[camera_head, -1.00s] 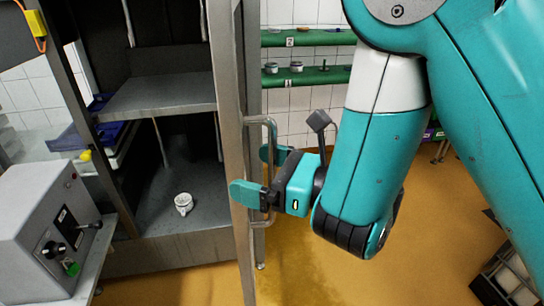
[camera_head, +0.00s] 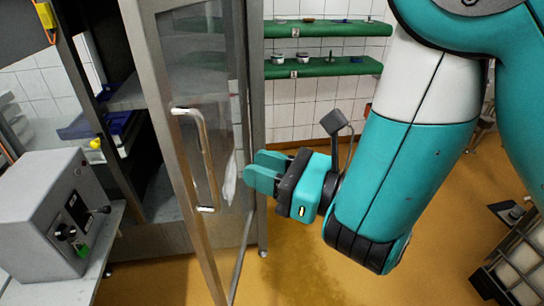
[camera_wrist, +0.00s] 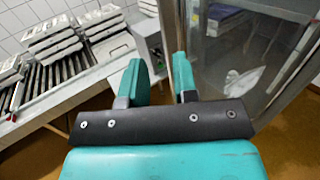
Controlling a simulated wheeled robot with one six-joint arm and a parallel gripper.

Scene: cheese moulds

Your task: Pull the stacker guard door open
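The stacker guard door (camera_head: 165,130) is a grey metal frame with a glass pane, and it stands swung out from the cabinet at an angle. Its long bar handle (camera_head: 208,165) is on the stile at the free edge. My gripper (camera_head: 255,173) is to the right of the handle, apart from it and in front of the pane. In the wrist view, the fingers of my gripper (camera_wrist: 160,80) are spread with nothing between them. The door glass (camera_wrist: 245,60) shows right of the fingers there; I cannot make out the handle in that view.
A grey control box (camera_head: 50,215) with knobs stands left of the cabinet. Green wall shelves (camera_head: 325,67) are behind. A crate rack (camera_head: 515,265) stands at lower right. The wrist view shows stacked moulds (camera_wrist: 55,45) on a roller conveyor.

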